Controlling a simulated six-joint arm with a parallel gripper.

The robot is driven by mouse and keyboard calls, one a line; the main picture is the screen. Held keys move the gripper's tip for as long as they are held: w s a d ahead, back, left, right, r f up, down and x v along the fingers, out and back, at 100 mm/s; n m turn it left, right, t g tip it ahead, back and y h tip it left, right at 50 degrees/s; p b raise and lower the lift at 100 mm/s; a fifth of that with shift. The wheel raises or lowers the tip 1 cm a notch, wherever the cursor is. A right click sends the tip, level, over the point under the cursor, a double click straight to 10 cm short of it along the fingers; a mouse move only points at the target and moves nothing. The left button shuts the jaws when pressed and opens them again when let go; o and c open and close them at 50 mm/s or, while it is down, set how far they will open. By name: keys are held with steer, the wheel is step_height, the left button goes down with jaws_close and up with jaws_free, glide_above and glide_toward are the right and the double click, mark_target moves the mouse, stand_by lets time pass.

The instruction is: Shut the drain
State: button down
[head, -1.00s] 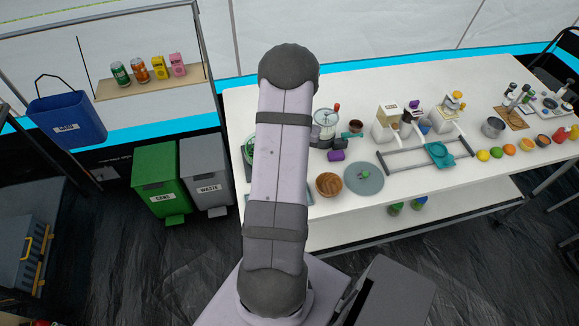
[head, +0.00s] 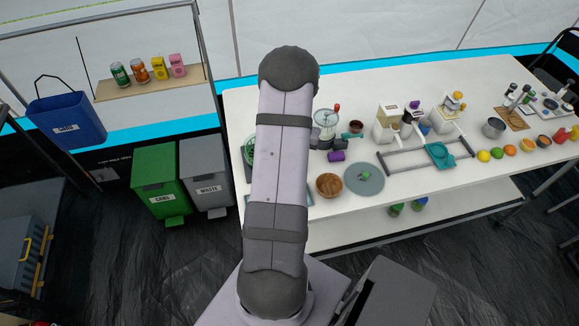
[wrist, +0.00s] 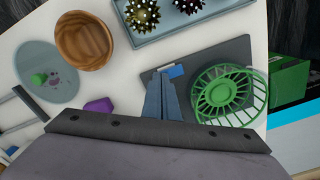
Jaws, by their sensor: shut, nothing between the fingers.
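I cannot clearly make out a drain. In the wrist view, a dark grey tray (wrist: 208,64) lies on the white table. A small blue tab (wrist: 175,71) with a white patch beside it is on the tray. A green openwork basket (wrist: 228,95) sits on the tray to the right. My gripper (wrist: 163,78) is shut and empty, its fingertips over the tray just beside the blue tab. I cannot tell whether they touch it. In the head view my arm hides the gripper and most of the tray; the green basket (head: 249,150) shows at its left.
A wooden bowl (wrist: 84,40), a grey-blue plate (wrist: 47,72) with a green piece on it, a purple item (wrist: 97,106) and a shallow tray (wrist: 150,38) of spiky balls surround the grey tray. A glass jar (head: 327,120) stands right of my arm.

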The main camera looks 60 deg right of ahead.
step_height(320, 180, up, 7)
steer(key=p, duration=0.5)
steer(key=shift+f, duration=0.1)
stand_by(0.6)
steer(key=s+a+f, duration=0.1)
steer(key=a, duration=0.1)
steer(key=s+a+f+n+y, duration=0.1)
steer(key=a, duration=0.2)
steer(key=s+a+g+y, duration=0.1)
steer(key=a, duration=0.1)
steer(key=shift+s+a+f+n, duration=0.3)
steer(key=shift+s+f, duration=0.1)
steer(key=s+a+r+n+y, duration=0.1)
steer(key=s+a+r, duration=0.2)
steer(key=a, duration=0.6)
steer(key=w+a+r+n+h, duration=0.1)
steer(key=w+a+r+n, duration=0.2)
steer(key=a, duration=0.5)
steer(key=w+a+r+n+h, duration=0.1)
steer(key=w+a+r+n, duration=0.2)
steer(key=a+r+n, duration=0.2)
steer(key=w+a+r+n+t+h, duration=0.1)
steer(key=a+r+n, duration=0.3)
steer(key=a, duration=0.7)
steer(key=shift+w, duration=0.9)
